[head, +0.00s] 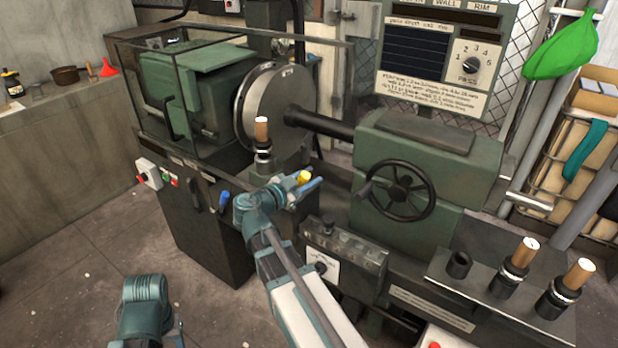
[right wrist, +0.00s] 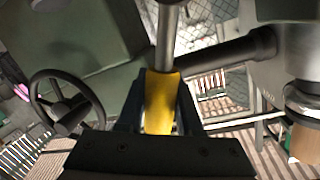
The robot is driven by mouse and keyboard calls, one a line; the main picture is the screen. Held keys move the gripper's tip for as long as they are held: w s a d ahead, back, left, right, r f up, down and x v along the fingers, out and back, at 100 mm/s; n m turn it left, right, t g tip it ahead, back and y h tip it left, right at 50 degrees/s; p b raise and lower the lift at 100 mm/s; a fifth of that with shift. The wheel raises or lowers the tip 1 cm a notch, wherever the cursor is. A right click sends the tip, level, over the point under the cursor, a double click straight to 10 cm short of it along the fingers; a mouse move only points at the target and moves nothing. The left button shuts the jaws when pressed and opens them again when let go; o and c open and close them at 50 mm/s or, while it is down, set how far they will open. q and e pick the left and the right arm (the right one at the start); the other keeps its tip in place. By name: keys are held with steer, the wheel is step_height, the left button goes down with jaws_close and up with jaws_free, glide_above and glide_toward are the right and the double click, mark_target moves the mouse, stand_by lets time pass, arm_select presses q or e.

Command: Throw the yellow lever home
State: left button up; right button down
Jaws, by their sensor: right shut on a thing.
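The yellow lever (head: 304,177) stands in front of the machine, just right of the tool post. My right gripper (head: 306,184) is shut on its yellow grip. In the right wrist view the yellow grip (right wrist: 160,100) lies between the two dark fingers, with a grey metal rod (right wrist: 167,38) running up from it. In the head view the fingers and arm hide most of the lever. My left arm shows only in part at the bottom left, and its gripper is out of view.
A spoked handwheel (head: 397,190) is right of the gripper. A blue lever (head: 224,199) is to its left. A wooden-handled tool (head: 262,132) stands on the tool post. Several similar tools sit on the right tray (head: 480,290). The round chuck (head: 275,105) is behind.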

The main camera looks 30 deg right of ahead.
steer(key=shift+s+f, duration=0.1)
steer(key=c, duration=0.8)
jaws_free()
steer(key=shift+c, duration=0.2)
steer(key=p+v, duration=0.1)
steer(key=v, duration=1.2)
steer(key=shift+a+p, duration=0.35)
steer(key=shift+p, duration=0.05)
steer(key=shift+s, duration=0.1)
